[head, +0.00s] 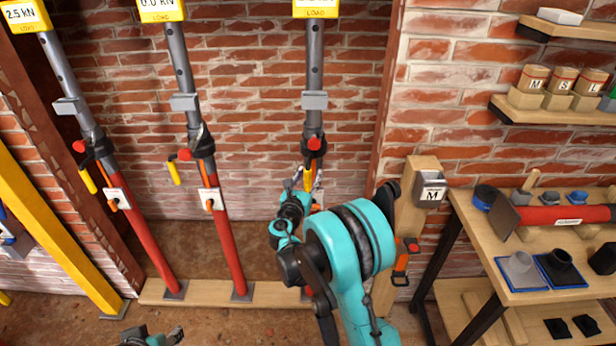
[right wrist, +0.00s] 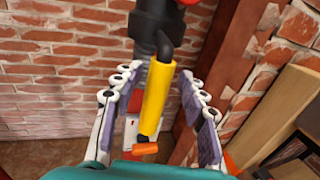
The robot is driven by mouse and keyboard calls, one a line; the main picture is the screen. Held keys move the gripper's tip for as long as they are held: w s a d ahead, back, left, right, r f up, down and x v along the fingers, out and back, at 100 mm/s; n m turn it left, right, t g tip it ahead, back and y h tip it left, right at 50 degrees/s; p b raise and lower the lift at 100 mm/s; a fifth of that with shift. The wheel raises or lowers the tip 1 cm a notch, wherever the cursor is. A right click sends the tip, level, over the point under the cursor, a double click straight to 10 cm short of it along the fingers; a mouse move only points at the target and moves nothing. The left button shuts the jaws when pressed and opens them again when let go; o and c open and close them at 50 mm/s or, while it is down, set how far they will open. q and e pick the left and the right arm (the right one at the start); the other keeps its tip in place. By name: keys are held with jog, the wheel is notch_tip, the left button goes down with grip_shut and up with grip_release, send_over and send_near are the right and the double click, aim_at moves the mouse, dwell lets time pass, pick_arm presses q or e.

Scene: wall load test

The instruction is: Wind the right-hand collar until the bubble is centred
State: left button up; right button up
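The right-hand prop (head: 314,65) stands against the brick wall, with a grey tube, a grey block (head: 314,100) and a dark collar (head: 313,146) with a red knob. A yellow handle (right wrist: 157,92) hangs from the collar. My right gripper (head: 307,184) is at this handle; in the right wrist view its fingers (right wrist: 160,98) stand open on both sides of it, with gaps visible. My arm hides much of the prop's lower part. I cannot make out a bubble. My left gripper (head: 155,338) shows only partly at the bottom edge.
Two similar props, the left one (head: 135,235) and the middle one (head: 224,240), stand on a wooden sill (head: 205,292). A bench (head: 533,298) with blocks and a red roll stands at the right.

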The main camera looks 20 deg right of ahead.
jog(key=shift+a, duration=0.1)
jog(key=v, duration=1.2)
jog(key=s+d+m+g+y, duration=0.4)
jog(key=s+d+m+g, duration=0.2)
jog(key=s+m, duration=0.7)
jog(key=s+a+m+y, duration=0.3)
jog(key=s+m, duration=0.4)
jog(key=m, duration=0.1)
jog(key=s+a+f+m+g+y, duration=0.1)
jog(key=s+a+m+y, duration=0.2)
jog(key=s+m, duration=0.4)
jog(key=shift+s+a+f+m+g, duration=0.15)
jog(key=shift+s+a+m+g, duration=0.15)
jog(key=shift+a+m, duration=0.25)
